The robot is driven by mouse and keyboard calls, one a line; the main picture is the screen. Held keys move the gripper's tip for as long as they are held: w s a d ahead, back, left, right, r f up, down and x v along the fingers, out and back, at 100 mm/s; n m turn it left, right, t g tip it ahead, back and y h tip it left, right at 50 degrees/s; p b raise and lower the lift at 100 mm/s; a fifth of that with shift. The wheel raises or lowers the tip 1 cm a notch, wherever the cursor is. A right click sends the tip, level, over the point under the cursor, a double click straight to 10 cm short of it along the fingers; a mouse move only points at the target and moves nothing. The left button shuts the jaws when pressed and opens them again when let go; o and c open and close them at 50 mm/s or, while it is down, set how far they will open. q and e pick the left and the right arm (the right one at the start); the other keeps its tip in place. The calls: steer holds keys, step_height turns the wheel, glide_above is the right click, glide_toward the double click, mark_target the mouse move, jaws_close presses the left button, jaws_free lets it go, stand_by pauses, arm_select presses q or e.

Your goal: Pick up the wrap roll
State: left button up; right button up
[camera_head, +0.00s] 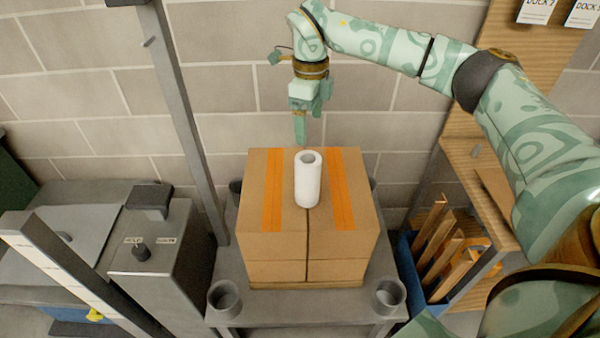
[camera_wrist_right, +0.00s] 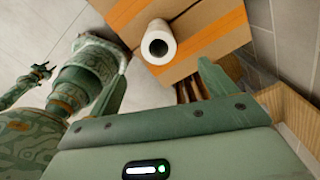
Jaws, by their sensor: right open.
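The wrap roll (camera_head: 307,180) is a white cylinder with a dark hollow core. It stands upright on top of a cardboard box (camera_head: 260,240) with orange tape strips. My right gripper (camera_head: 300,128) hangs just behind and above the roll in the head view, apart from it, open and empty. In the right wrist view the roll (camera_wrist_right: 159,46) shows at the top, beyond the gripper's fingers, with its open end facing the camera. The box (camera_wrist_right: 205,50) lies behind it. My left gripper is not in the head view.
The box rests on a grey stand (camera_head: 300,308) with round cups (camera_head: 388,296) at its corners. A grey post (camera_head: 180,110) rises at left. A control box (camera_head: 145,255) with a knob stands left. A blue bin (camera_head: 440,255) of wooden pieces stands right, below wooden shelving (camera_head: 480,170).

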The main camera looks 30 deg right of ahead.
mark_target(309, 155)
step_height(309, 155, down, 9)
steer(key=b, duration=0.2)
steer(key=shift+f+b, duration=0.2)
steer(key=shift+b, duration=0.1)
steer(key=shift+s+f, duration=0.15)
steer(key=shift+f, duration=0.25)
step_height(309, 155, down, 5)
steer(key=shift+a+r+b, duration=0.1)
steer(key=shift+b, duration=1.1)
steer(key=shift+r, duration=0.1)
steer(key=shift+c, duration=1)
steer(key=c, duration=1)
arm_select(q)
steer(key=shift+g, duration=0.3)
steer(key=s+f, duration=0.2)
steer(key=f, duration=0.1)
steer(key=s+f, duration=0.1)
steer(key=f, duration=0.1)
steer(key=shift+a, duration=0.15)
arm_select(e)
steer(key=shift+c, duration=0.3)
